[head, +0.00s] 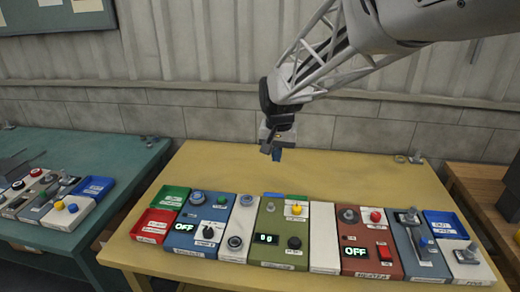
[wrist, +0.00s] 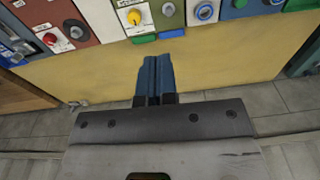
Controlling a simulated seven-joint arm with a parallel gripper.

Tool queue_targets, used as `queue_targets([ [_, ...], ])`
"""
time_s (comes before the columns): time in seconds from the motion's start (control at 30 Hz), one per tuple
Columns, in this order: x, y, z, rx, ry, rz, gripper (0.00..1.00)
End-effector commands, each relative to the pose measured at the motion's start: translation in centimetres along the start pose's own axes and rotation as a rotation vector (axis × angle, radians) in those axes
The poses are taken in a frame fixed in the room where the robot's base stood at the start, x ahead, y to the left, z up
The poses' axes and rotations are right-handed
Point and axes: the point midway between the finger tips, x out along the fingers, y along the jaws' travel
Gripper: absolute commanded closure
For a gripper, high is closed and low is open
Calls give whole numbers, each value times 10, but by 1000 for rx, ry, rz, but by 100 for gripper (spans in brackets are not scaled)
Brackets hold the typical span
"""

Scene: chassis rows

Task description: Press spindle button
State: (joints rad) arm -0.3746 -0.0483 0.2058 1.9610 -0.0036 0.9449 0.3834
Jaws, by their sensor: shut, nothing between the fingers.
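My gripper (head: 277,154) is shut and empty, its blue fingers pointing down above the yellow table behind the panel row. In the wrist view its fingers (wrist: 161,65) are together, with bare table around them. I cannot read which button is labelled spindle. A yellow button (head: 296,209) sits on a yellow-and-white label on the green panel (head: 270,222); it also shows in the wrist view (wrist: 134,18). A red button (head: 376,216) is on the red panel (head: 357,232), also in the wrist view (wrist: 50,38). The gripper touches neither.
A blue panel (head: 183,238) showing OFF, a white knob panel (head: 236,254), a blank white panel (head: 323,235) and a grey-blue lever panel (head: 409,261) share the row. Green (head: 174,192) and red (head: 158,216) bins stand left. The table (head: 230,170) behind the row is clear.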

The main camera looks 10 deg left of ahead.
Motion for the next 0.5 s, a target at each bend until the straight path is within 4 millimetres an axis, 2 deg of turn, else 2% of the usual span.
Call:
queue_targets([
  [0.2,24,-46,-26,-5,-20,4,100],
  [0.5,61,-110,-53,-7,-44,12,100],
])
